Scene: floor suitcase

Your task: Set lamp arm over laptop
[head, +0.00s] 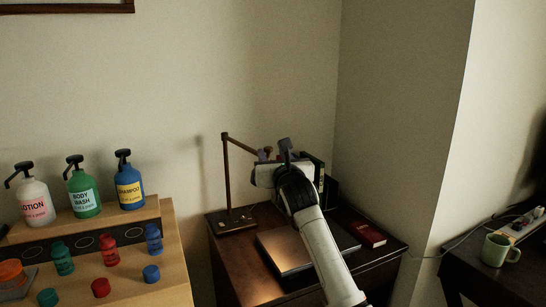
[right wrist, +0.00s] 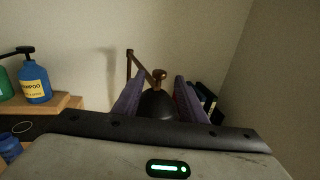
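The desk lamp has a brown upright post (head: 226,170) on a square base (head: 233,220) at the desk's back left. Its arm (head: 243,144) slopes down to the right from the post top, toward my right gripper (head: 276,153). In the right wrist view the dark lamp shade (right wrist: 157,104) appears between the two purple fingers of my right gripper (right wrist: 160,98). The fingers are spread apart; contact with the shade cannot be told. The flat grey laptop (head: 282,252) lies on the desk, in front of and below the gripper, partly covered by my right forearm. My left gripper is out of view.
A red book (head: 368,234) lies at the desk's right, and upright books (head: 315,172) stand behind the gripper. A wooden stand at left holds several pump bottles, including a blue shampoo bottle (head: 130,190). A green mug (head: 495,250) stands on the right table. Walls close in behind.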

